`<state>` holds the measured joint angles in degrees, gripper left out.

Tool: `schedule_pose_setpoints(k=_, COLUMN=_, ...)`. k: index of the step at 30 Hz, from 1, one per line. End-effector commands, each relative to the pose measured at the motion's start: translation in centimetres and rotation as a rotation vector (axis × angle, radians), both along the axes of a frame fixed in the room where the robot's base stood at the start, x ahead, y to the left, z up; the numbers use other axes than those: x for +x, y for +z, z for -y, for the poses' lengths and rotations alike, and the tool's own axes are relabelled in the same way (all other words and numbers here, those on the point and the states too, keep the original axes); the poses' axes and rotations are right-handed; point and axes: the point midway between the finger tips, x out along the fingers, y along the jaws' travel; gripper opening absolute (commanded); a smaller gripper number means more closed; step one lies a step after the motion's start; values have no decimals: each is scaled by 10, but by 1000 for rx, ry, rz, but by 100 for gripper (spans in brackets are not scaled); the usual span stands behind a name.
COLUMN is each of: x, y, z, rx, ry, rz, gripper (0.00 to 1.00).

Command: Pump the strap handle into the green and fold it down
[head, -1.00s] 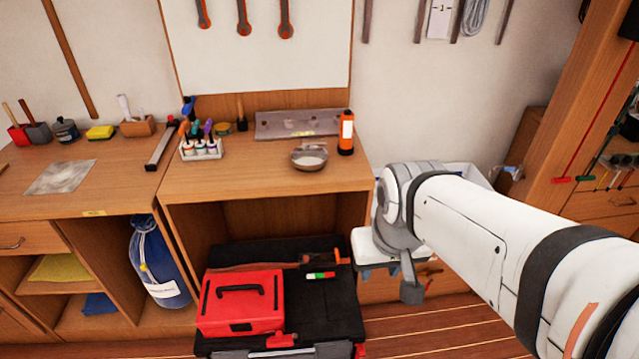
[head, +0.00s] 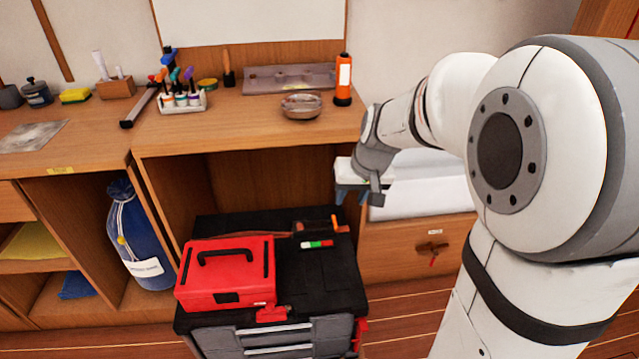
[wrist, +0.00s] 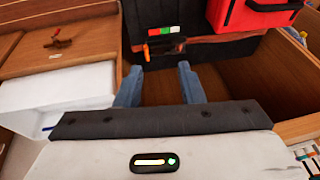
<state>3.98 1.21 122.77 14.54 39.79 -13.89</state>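The brown strap (head: 280,236) lies across the top of the black tool chest (head: 330,277). Its buckle has an orange-tipped handle (head: 334,222) near the chest's right end; the handle also shows in the wrist view (wrist: 152,47). In front of it lies a small gauge (head: 317,244) in red, white and green, also visible in the wrist view (wrist: 163,30). The handle's exact angle is too small to tell. My gripper (head: 352,198) is open and empty, its blue fingers apart. It hangs above and to the right of the handle, not touching it.
A red toolbox (head: 226,274) sits on the chest's left part. A wooden bench (head: 235,127) stands behind, with a bowl (head: 301,106) and an orange bottle (head: 343,80) near its edge. A white bin (head: 423,190) stands right of my gripper.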

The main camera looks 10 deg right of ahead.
Motion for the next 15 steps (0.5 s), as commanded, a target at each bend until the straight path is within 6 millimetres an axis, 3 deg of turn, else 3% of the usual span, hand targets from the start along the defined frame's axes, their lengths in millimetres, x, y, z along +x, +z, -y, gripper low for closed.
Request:
schedule_pose_setpoints(k=1, x=22, y=-47, z=3, rx=11, ry=-6, rz=4, gripper=35)
schedule_pose_setpoints(k=6, x=83, y=-126, z=12, rx=40, ry=-20, rz=40, gripper=35)
schedule_pose_setpoints(k=10, x=116, y=-171, z=19, rx=50, ry=-29, rz=62, gripper=35)
schedule_pose_setpoints(k=15, x=138, y=-200, z=25, rx=56, ry=-38, rz=78, gripper=35)
